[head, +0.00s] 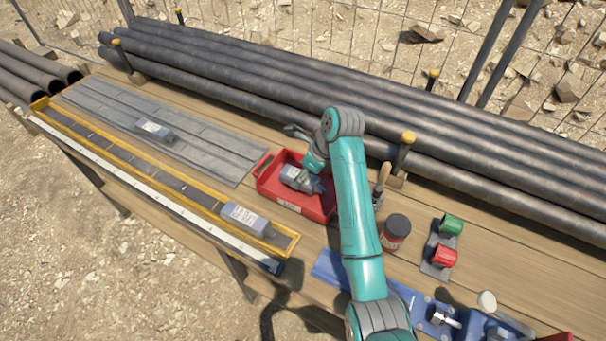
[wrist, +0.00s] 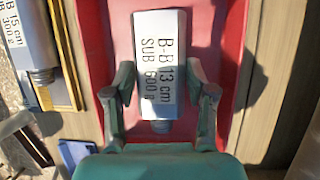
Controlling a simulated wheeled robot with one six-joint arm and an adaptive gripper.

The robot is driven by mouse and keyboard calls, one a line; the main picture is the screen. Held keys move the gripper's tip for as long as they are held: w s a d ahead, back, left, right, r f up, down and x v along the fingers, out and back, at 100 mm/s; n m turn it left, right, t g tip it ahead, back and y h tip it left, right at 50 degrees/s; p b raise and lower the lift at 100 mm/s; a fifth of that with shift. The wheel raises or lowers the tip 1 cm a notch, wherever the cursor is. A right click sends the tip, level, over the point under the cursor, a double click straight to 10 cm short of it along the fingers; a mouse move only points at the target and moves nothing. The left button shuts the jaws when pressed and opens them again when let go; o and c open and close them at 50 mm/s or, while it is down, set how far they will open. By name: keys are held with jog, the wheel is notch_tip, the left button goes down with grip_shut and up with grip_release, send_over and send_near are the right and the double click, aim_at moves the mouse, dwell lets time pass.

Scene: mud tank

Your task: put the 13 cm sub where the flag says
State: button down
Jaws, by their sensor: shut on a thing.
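The 13 cm sub (wrist: 160,50) is a grey piece with a white label reading "B-B 13 cm SUB 600 g" and a short round end. It is in the red tray (wrist: 117,25), also seen in the head view (head: 318,208). My gripper (wrist: 160,82) is shut on the sub, one finger along each side. In the head view the sub (head: 297,178) shows inside the tray, partly hidden by my gripper. The tray front carries a small white label, too small to read there. I cannot make out a flag.
A long yellow-edged channel (head: 140,152) holds a similar grey piece (head: 245,218); the wrist view reads "B-B 15 cm" on a piece there. Another lies on the grey slatted mat (head: 155,129). Pipes (head: 350,95) line the back. A dark jar (head: 395,231) stands right of my arm.

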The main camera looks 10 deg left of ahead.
jog(key=shift+f, duration=0.2)
dwell(0.6)
grip_release()
jog(key=shift+f, duration=0.1)
jog(key=shift+r, duration=3.55)
